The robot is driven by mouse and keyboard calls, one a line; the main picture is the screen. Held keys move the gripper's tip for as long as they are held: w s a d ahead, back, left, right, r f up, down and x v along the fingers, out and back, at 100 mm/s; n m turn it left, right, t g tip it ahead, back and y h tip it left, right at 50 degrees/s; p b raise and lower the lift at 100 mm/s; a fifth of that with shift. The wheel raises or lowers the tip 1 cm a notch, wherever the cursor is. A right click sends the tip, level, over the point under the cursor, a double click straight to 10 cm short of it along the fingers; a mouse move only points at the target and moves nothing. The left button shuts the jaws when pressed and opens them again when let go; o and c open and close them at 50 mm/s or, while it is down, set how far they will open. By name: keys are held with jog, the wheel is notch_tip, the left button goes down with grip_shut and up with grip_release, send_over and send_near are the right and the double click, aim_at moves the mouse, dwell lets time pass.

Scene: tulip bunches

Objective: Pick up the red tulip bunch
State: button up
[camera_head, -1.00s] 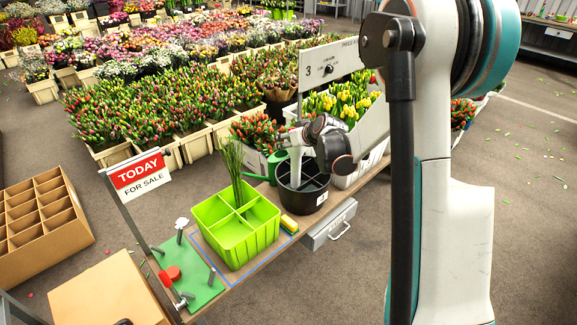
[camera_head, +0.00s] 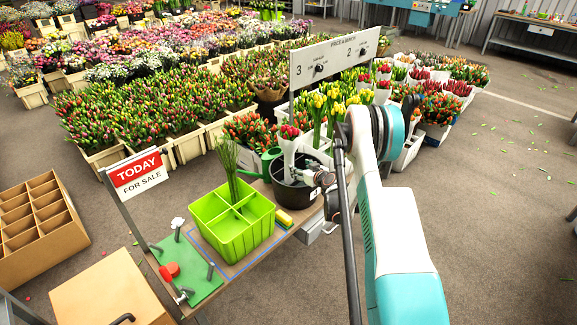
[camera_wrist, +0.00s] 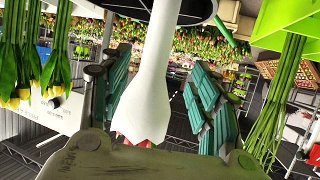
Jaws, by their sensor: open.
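The red tulip bunch (camera_head: 289,131) has a white wrap and stands roughly upright, its lower end at the black bucket (camera_head: 297,198) in the head view. My gripper (camera_head: 318,180) is beside it on the right, near the bucket's rim. In the wrist view, which is upside down, the bunch's white wrap (camera_wrist: 152,60) runs between the two green ridged fingers of my gripper (camera_wrist: 156,82). Gaps show on both sides of the wrap. The red blossom tips lie close to the palm. The bucket's rim also shows at the top of the wrist view.
A green divided crate (camera_head: 232,240) holding green stems is left of the bucket, with a yellow block (camera_head: 284,217) between them. A green watering can (camera_head: 270,160) and yellow tulips (camera_head: 325,100) stand behind. A price sign (camera_head: 335,55) rises above them.

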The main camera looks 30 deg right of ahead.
aim_at(291, 163)
jog(key=b+x, duration=0.2)
jog(key=x, duration=0.5)
jog(key=shift+w+f, duration=0.2)
jog(key=b+x, duration=0.2)
jog(key=x, duration=0.2)
jog(key=shift+d+f, duration=0.1)
jog(key=shift+w+f+b, duration=0.1)
jog(key=shift+w+b, duration=0.2)
jog(key=shift+w, duration=0.3)
grip_shut()
